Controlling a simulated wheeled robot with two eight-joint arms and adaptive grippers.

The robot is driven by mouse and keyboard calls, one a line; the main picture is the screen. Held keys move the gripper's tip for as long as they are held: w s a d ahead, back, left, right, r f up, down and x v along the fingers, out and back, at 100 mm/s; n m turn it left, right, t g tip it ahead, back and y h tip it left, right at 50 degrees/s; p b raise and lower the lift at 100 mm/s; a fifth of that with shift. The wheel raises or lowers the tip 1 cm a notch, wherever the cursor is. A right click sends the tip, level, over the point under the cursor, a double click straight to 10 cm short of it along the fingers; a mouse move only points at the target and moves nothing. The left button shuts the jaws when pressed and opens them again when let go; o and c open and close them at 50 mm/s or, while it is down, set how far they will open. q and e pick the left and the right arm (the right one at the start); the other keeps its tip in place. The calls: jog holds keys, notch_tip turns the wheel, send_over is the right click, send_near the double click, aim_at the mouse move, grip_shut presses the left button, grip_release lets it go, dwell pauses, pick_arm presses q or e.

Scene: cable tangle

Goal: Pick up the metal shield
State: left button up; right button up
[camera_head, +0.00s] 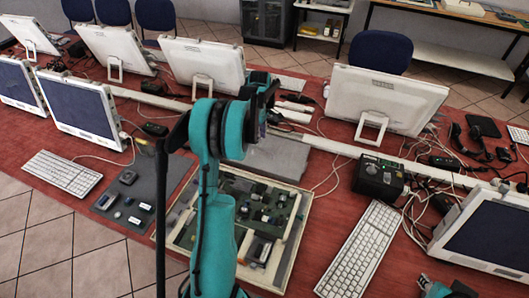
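I cannot tell for sure which thing is the metal shield. A flat grey plate (283,160) lies on the red table just behind a pale-framed open unit (285,262) with a green circuit board; it is partly hidden behind my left arm. A small grey boxy part (260,250) sits on that board. My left gripper (264,97) is raised above the table behind the unit, seen from behind. Its fingers are too hidden to tell whether they are open. Only a small teal and black piece of my right side (446,289) shows at the bottom right.
A black box (378,177), loose cables and a white keyboard (359,250) lie to the right. A dark mat (138,198) with small parts and another keyboard (62,173) lie to the left. White monitors (383,98) stand along the back and the right.

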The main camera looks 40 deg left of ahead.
aim_at(262, 150)
pick_arm(q)
jog(key=f+b, duration=0.1)
jog(key=f, duration=0.2)
jog(key=shift+a+f, duration=0.1)
jog(key=shift+a, duration=0.1)
jog(key=f+b, duration=0.1)
jog(key=f, duration=0.2)
jog(key=f+b, duration=0.1)
jog(key=f, duration=0.1)
jog(key=shift+w+d+f+b, duration=0.1)
jog(key=shift+d+b, duration=0.25)
jog(key=shift+d, duration=0.05)
jog(key=shift+c, duration=0.2)
grip_shut()
